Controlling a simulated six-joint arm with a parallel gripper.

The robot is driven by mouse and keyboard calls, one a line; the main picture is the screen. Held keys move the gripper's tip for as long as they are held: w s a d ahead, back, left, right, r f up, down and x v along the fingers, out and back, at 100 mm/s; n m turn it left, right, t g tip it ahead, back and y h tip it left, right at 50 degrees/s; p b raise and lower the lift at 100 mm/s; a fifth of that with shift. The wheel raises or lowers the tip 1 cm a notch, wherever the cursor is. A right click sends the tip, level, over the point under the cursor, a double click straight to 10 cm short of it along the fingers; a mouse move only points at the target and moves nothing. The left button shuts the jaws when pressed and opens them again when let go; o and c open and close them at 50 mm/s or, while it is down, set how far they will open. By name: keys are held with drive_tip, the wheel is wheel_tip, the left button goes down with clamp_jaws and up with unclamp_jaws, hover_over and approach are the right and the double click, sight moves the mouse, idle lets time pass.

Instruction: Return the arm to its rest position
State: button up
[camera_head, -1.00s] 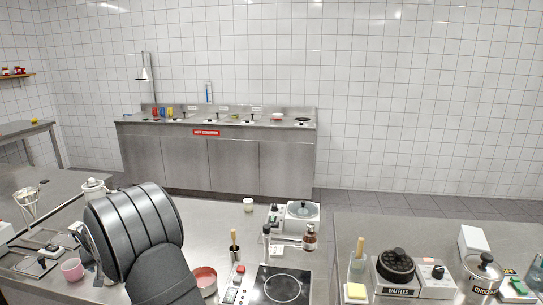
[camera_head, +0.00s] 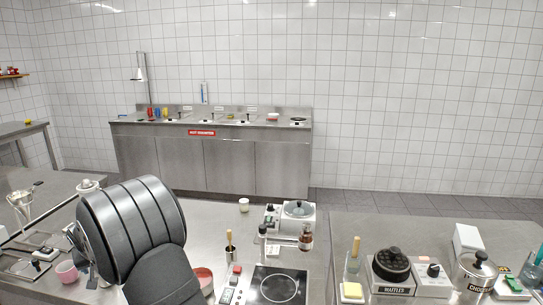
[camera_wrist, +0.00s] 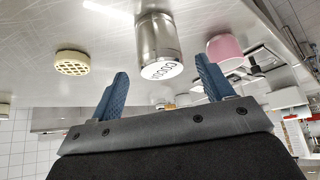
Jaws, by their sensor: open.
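My gripper (camera_wrist: 162,68) shows in the wrist view with its two blue fingers spread wide apart and nothing between the pads. A shiny metal canister with a white lettered end (camera_wrist: 157,45) stands beyond the fingertips, lined up with the gap.
A pink cup (camera_head: 67,272) stands left of my arm. A hot plate (camera_head: 279,287) and waffle iron (camera_head: 392,264) stand to the right. Space above the counter looks clear.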

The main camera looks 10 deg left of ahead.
drive_tip(key=v, duration=0.8)
drive_tip(key=x, duration=1.2)
drive_tip(key=shift+w+a+f, duration=0.1)
drive_tip(key=shift+f, duration=0.15)
drive_tip(key=shift+w+a+r, duration=0.1)
drive_tip(key=shift+a+r, duration=0.05)
wheel_tip(320, 180, up, 4)
drive_tip(key=shift+f, duration=0.15)
drive_tip(key=w+d+r, duration=0.5)
drive_tip(key=d+r, duration=0.6)
drive_tip(key=r, duration=0.1)
drive_tip(key=w+d+m+h, duration=0.1)
drive_tip(key=w+d, duration=0.5)
drive_tip(key=d, duration=0.5)
drive_tip(key=w+d+m+t, duration=0.1)
drive_tip(key=w+d+m, duration=0.1)
drive_tip(key=w+d, duration=0.5)
drive_tip(key=w+d+m+h, duration=0.1)
drive_tip(key=w+d, duration=0.5)
drive_tip(key=d, duration=0.8)
drive_tip(key=shift+d+f+m+h, duration=0.15)
drive_tip(key=shift+d+m+h, duration=0.2)
drive_tip(key=shift+m, duration=0.25)
drive_tip(key=shift+w+a, duration=0.1)
